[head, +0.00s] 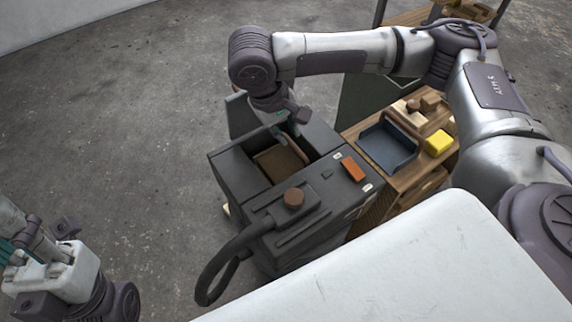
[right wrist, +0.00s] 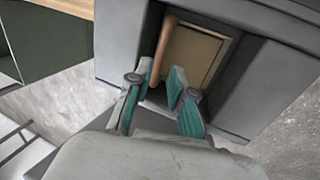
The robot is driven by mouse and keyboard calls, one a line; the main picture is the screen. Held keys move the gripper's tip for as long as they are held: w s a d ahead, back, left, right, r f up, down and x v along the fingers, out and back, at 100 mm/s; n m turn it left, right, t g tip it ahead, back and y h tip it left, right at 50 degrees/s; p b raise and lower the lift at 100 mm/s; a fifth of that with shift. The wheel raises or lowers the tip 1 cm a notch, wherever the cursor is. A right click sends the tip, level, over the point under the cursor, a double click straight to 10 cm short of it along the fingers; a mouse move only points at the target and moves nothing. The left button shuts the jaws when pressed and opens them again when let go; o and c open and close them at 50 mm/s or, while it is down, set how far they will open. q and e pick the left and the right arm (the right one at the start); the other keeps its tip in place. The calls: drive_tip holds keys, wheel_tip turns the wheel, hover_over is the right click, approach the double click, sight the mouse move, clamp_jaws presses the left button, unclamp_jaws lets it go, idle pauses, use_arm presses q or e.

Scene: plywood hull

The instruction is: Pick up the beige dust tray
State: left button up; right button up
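The beige dust tray (head: 279,163) sits down inside the open bay of a dark grey machine (head: 232,175). In the right wrist view, its flat beige floor (right wrist: 190,58) and a tan raised bar along its left side (right wrist: 162,48) show. My right gripper (head: 290,133) reaches down into the bay at the tray's far side. In the right wrist view, its teal fingers (right wrist: 160,82) stand apart, with the bar's near end between or just beyond them; contact cannot be told. My left gripper (head: 18,245) is at the lower left, far from the tray, its fingertips largely out of view.
The machine carries an orange block (head: 353,168), a brown knob (head: 293,197) and a thick black hose (head: 220,268). A wooden bench (head: 409,177) beside it holds a blue-grey tray (head: 388,148), a yellow block (head: 438,143) and wooden pieces. The concrete floor at left is clear.

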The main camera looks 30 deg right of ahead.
sight(294, 146)
drive_tip(key=b+x, duration=0.3)
drive_tip(key=x, duration=0.3)
drive_tip(key=shift+f, duration=0.15)
clamp_jaws()
